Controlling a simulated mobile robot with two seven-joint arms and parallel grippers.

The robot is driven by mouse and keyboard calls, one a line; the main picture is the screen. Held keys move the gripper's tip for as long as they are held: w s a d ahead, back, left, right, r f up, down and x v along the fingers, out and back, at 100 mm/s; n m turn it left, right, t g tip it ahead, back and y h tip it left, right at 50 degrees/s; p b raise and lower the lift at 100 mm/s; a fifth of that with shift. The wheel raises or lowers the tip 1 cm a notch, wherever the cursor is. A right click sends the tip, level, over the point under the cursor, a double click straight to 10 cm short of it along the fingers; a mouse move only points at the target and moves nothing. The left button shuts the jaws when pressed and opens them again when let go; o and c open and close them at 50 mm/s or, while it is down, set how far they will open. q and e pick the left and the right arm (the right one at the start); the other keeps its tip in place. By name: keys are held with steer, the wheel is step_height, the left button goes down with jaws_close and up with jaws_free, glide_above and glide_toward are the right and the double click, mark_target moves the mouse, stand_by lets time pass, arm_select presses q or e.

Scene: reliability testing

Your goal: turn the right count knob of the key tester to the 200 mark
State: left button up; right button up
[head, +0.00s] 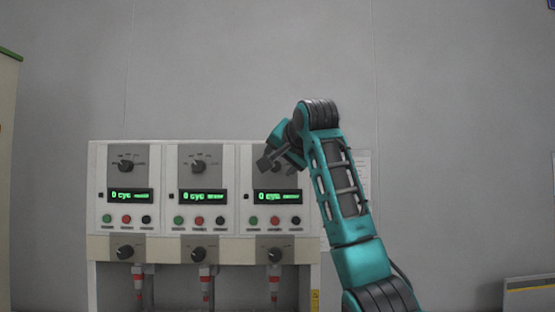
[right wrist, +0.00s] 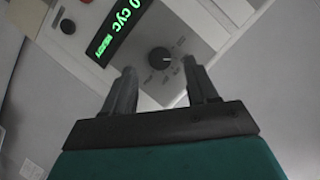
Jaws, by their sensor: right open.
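The key tester (head: 230,160) is a white bench unit with three panels side by side, each with a dark upper knob, a green-lit display and a lower knob. The right panel's upper count knob (right wrist: 160,59) is round and black with a pale pointer line, and small printed marks lie around it. In the head view my right gripper covers most of it. My right gripper (head: 277,164) is in front of that panel, open. In the right wrist view its two fingers (right wrist: 159,72) are apart, with the knob showing beyond and between their tips; contact cannot be told. My left gripper is out of view.
The right display (head: 277,197) reads 0 CYC, with several coloured buttons below it. The left (head: 125,166) and middle (head: 198,166) upper knobs are uncovered. A plain grey wall (head: 450,120) stands behind. A pale box (head: 530,293) is at the lower right.

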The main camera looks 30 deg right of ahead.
mark_target(278, 164)
steer(key=shift+x, duration=1.55)
steer(key=c, duration=1.1)
